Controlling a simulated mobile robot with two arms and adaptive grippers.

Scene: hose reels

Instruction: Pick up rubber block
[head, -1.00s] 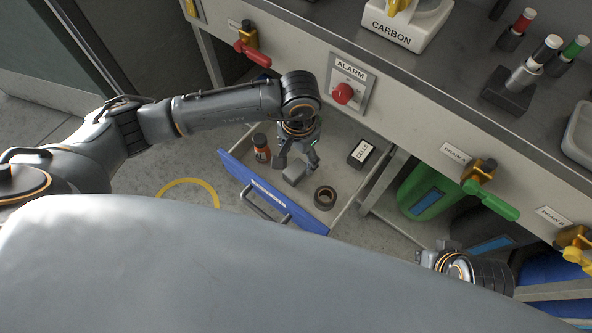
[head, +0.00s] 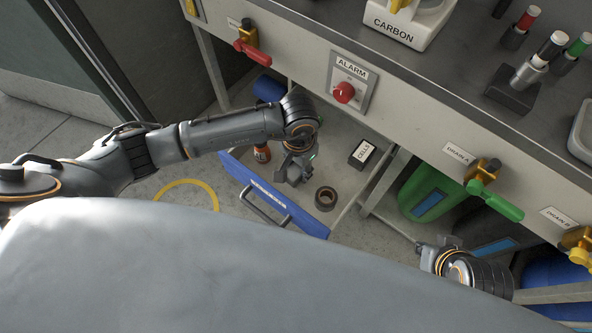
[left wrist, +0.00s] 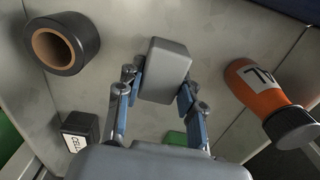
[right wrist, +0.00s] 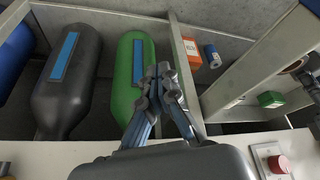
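The grey rubber block (left wrist: 166,68) lies on the drawer floor in the left wrist view, between the fingers of my left gripper (left wrist: 160,92). The fingers stand apart, one on each side of the near part of the block; firm contact cannot be made out. In the head view my left gripper (head: 292,170) is low inside the open drawer and largely hides the block. My right gripper (right wrist: 160,72) has its fingertips together and holds nothing; in the head view it shows partly at the lower right (head: 440,248).
The drawer (head: 232,178) with a blue front also holds a black tape roll (head: 326,198), an orange bottle (left wrist: 255,88), a box labelled CELLS (head: 361,153) and a green item (left wrist: 175,138). A green cylinder (right wrist: 125,80) and a dark one (right wrist: 70,85) stand under the counter.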

